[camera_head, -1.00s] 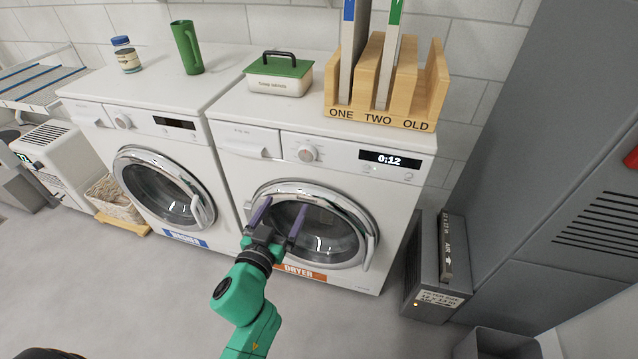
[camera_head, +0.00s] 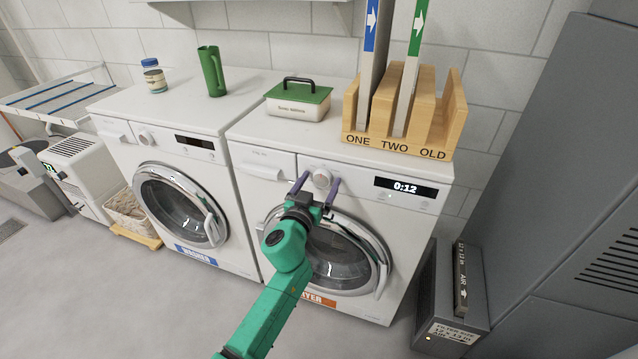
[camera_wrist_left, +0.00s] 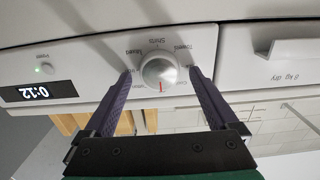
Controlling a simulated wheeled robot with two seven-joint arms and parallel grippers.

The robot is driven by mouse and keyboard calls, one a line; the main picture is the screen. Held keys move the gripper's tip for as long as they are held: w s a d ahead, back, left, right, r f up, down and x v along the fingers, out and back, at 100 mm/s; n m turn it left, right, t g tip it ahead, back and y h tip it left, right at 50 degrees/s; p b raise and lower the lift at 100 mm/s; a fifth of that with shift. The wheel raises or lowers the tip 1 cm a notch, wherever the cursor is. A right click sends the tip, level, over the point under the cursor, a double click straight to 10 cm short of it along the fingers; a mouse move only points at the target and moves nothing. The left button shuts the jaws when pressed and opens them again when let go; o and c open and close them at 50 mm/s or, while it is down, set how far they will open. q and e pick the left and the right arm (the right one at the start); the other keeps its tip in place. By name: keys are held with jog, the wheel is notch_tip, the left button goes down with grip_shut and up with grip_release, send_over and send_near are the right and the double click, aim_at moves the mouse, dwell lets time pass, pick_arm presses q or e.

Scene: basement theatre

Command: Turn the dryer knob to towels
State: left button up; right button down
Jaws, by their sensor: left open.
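The dryer (camera_head: 420,213) is the white front-loader on the right, with a display reading 0:12. Its round silver knob (camera_head: 322,178) sits on the panel left of the display. In the left wrist view the knob (camera_wrist_left: 160,73) shows a red mark on its lower edge in the picture, with labels around it, among them "Towels" and "Shirts", printed upside down here. My left gripper (camera_head: 319,184) is open, its two purple fingers on either side of the knob. The fingertips also show in the left wrist view (camera_wrist_left: 160,72). I cannot tell whether they touch the knob. My right gripper is not in view.
The washer (camera_head: 120,150) stands left of the dryer. On top are a green-lidded box (camera_head: 300,100), a wooden filter rack (camera_head: 400,145) marked ONE, TWO, OLD, a green jug (camera_head: 212,72) and a jar (camera_head: 154,76). A grey unit (camera_head: 560,180) stands at right.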

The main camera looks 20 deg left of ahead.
pick_arm(q)
jog(key=c, duration=1.4)
jog(key=shift+o, duration=0.2)
